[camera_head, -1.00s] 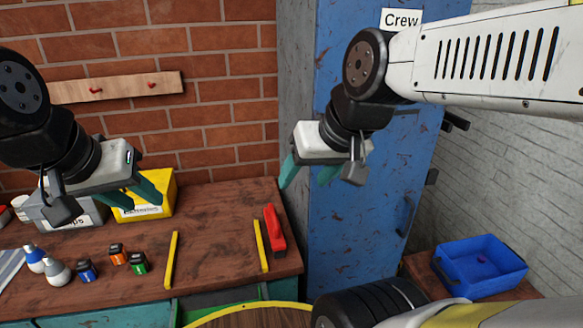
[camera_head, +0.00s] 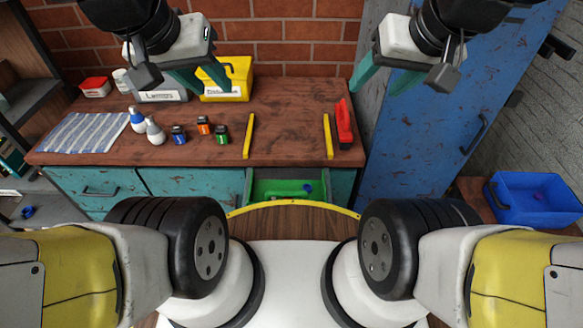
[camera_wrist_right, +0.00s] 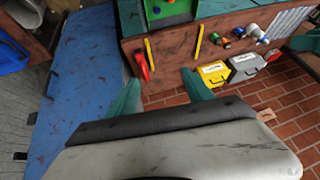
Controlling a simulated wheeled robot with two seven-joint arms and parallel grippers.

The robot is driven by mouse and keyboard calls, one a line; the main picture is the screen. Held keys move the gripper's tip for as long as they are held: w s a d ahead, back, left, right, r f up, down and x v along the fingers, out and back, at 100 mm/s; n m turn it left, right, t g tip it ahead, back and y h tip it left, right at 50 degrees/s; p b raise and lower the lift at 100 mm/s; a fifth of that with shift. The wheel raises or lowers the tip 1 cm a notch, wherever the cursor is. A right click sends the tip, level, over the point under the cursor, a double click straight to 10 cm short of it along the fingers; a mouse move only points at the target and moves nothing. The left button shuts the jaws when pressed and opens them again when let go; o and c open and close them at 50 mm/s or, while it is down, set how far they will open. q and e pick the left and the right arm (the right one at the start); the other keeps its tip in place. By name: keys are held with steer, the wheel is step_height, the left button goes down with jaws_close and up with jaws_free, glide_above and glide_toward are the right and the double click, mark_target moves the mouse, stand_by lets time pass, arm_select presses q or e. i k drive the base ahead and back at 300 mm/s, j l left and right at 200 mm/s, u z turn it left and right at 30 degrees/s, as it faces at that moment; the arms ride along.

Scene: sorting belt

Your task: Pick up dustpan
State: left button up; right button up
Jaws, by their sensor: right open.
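No thing in view is clearly a dustpan. A red object with a grip-like shape (camera_head: 343,122) lies at the right end of the workbench; I cannot tell whether it is the dustpan. It also shows in the right wrist view (camera_wrist_right: 141,64). My right gripper (camera_head: 378,88) is open and empty, above and beyond the bench's right end, near the blue locker. Its spread teal fingers also show in the right wrist view (camera_wrist_right: 160,95). My left gripper (camera_head: 205,82) is open and empty, raised in front of the yellow box (camera_head: 238,80).
The wooden workbench (camera_head: 285,115) holds two yellow strips, small coloured jars, bottles and a striped cloth (camera_head: 85,132). A green-lined drawer (camera_head: 275,188) is open below. A blue locker (camera_head: 425,130) and a blue bin (camera_head: 535,205) stand right.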

mark_target(265, 183)
steer(key=k+z, duration=0.2)
steer(key=z, duration=1.8)
steer(key=l+u, duration=0.2)
steer(key=u, duration=1.8)
steer(key=k+j+z, duration=0.1)
steer(key=k+z, duration=0.45)
